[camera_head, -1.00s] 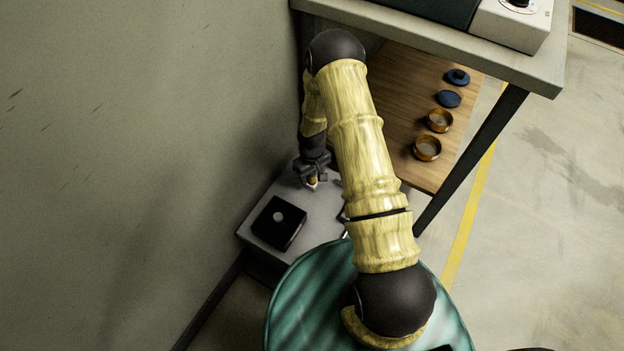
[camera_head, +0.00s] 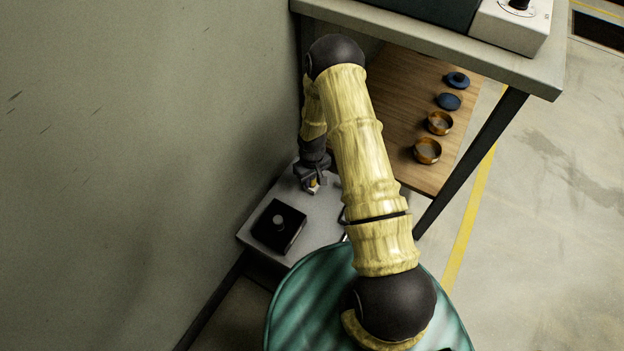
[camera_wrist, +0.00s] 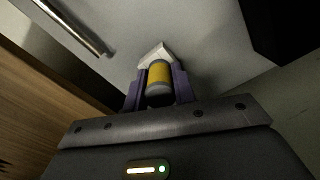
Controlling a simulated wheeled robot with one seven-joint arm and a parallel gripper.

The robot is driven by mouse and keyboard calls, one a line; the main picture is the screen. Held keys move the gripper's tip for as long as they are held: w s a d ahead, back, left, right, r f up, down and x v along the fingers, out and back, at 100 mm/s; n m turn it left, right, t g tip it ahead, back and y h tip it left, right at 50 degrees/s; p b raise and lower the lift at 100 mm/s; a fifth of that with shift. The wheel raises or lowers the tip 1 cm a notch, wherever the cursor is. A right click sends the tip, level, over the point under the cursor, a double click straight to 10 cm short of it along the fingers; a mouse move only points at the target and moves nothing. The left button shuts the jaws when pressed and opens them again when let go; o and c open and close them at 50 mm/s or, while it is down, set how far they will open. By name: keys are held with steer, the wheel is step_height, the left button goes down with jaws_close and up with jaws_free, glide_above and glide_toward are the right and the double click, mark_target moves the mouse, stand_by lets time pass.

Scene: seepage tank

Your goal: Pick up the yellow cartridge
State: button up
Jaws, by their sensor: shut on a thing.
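The yellow cartridge (camera_wrist: 158,74) has a yellow band and a grey near end. In the wrist view it lies between the two purple fingers of my gripper (camera_wrist: 157,88), which is shut on it. A white angular piece (camera_wrist: 155,54) sits at its far end; I cannot tell whether they are joined. In the head view my gripper (camera_head: 313,185) points down at the grey box top, with a small bit of the yellow cartridge (camera_head: 314,184) showing at its tips. I cannot tell whether the cartridge touches the surface.
A black square block with a round knob (camera_head: 279,226) stands on the grey box top (camera_head: 322,228). A metal bar handle (camera_wrist: 72,25) shows in the wrist view. To the right, a wooden shelf (camera_head: 400,95) under a table (camera_head: 440,45) holds amber rings and blue discs. A wall is at left.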

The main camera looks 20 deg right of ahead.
step_height(320, 180, up, 10)
steer(key=p, duration=0.3)
stand_by(0.6)
steer(key=shift+o, duration=0.7)
jaws_close()
step_height(320, 180, up, 11)
steer(key=m, duration=0.3)
steer(key=shift+s+m, duration=0.25)
steer(key=shift+m, duration=0.15)
steer(key=shift+f, duration=0.15)
